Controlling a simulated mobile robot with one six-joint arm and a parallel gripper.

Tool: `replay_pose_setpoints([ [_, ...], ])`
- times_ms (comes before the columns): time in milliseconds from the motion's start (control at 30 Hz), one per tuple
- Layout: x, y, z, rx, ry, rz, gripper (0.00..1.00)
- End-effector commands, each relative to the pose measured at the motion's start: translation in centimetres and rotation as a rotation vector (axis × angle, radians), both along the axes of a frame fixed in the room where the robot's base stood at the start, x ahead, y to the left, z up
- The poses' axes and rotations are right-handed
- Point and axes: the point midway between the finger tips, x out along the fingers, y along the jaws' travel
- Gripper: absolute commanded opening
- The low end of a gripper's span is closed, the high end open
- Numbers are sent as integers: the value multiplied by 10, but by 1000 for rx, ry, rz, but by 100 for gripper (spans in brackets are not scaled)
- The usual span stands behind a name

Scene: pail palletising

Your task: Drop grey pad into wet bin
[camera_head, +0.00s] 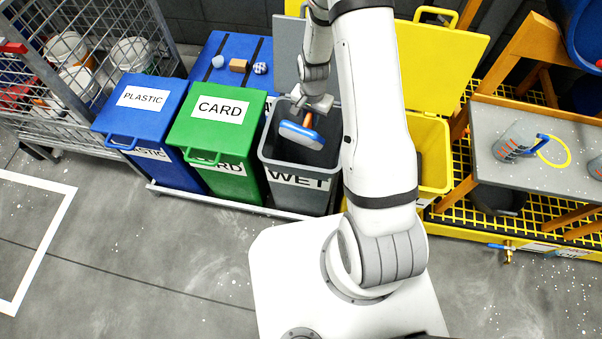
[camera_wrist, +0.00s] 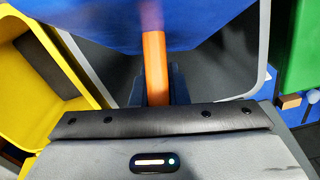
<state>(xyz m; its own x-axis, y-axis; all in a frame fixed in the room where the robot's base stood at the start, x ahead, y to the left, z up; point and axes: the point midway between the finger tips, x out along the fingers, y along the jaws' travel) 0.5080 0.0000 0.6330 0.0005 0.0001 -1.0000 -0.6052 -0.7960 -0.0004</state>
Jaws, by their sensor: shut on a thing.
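The grey wet bin (camera_head: 290,197) stands open in the head view, with its lid (camera_head: 287,48) raised behind it and a WET label on its front. My gripper (camera_head: 316,104) is over its opening, shut on the orange handle (camera_head: 308,121) of a blue head (camera_head: 300,135) with a paler lower edge. The head hangs at or just above the mouth of the bin; I cannot tell its exact height. In the wrist view the orange handle (camera_wrist: 155,65) runs between my fingers to the blue head (camera_wrist: 130,20). I cannot tell whether its hidden face is the grey pad.
The closed green CARD bin (camera_head: 217,132) and blue PLASTIC bin (camera_head: 141,117) stand to the left. An open yellow bin (camera_head: 434,155) stands to the right, partly behind my arm. A grey-topped bench (camera_head: 490,120) with jugs is at far right. A wire cage (camera_head: 85,80) is at far left.

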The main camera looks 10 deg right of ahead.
Motion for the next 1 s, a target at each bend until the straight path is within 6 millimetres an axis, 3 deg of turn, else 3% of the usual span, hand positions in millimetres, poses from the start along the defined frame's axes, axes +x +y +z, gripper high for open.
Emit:
replay_pose_setpoints([
  [33,0,0,1,0,0,0,0],
  [67,0,0,1,0,0,0,15],
  [367,0,0,0,0,0,1,39],
  [667,0,1,5,-1,-1,1,39],
  [1000,1,0,59,0,-3,1,39],
])
